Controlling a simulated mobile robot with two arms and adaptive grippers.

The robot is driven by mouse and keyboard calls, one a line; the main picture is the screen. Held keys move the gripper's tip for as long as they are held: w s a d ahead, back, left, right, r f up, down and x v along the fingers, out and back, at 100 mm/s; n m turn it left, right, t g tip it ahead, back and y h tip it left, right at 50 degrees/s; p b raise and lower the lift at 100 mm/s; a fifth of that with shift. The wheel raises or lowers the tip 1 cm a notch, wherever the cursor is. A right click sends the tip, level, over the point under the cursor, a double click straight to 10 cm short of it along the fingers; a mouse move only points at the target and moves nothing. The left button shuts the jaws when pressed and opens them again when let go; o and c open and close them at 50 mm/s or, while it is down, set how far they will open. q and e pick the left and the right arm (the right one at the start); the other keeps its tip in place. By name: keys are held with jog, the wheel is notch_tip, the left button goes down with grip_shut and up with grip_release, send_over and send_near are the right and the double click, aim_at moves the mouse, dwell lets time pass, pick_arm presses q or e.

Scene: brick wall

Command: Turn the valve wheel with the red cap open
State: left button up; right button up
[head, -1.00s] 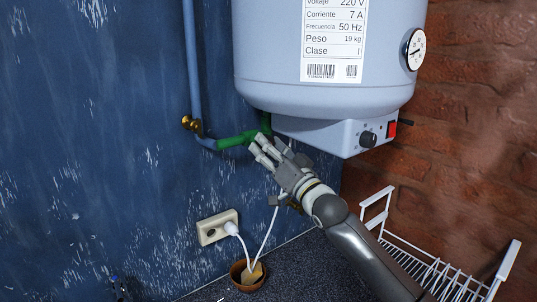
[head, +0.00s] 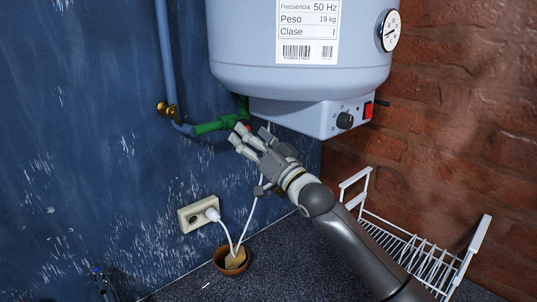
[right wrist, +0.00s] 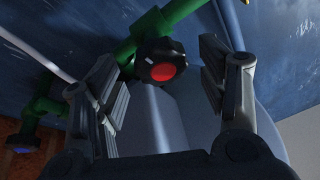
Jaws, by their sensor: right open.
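The valve wheel (right wrist: 160,62) is dark and knobbed with a round red cap, on a green pipe fitting (right wrist: 172,15) in the right wrist view. In the head view a bit of its red cap (head: 247,126) shows beside my fingers, and the rest is mostly hidden. My right gripper (head: 244,140) is open just below the green pipe (head: 215,126) under the heater. In the right wrist view its fingers stand on either side of the wheel, with visible gaps. I cannot tell how deep the wheel sits between them. My left gripper is not in view.
The heater tank (head: 300,75) hangs above my right gripper, with a control box (head: 310,117) underneath. A wall socket (head: 197,213) with a white plug and cable is below. A brown pot (head: 231,261) and a white wire rack (head: 400,245) are on the dark counter.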

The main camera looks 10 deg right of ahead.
jog(key=v, duration=1)
jog(key=shift+a+r, duration=0.1)
jog(key=shift+r, duration=0.05)
jog(key=shift+a+r+m+g+h+b, duration=0.95)
jog(key=shift+r+m+h+b, duration=0.3)
jog(key=shift+r+m+h, duration=1.05)
jog(key=shift+p+x, duration=2.45)
jog(key=shift+x, duration=3)
jog(key=shift+a+f, duration=0.1)
jog(key=shift+f, duration=0.05)
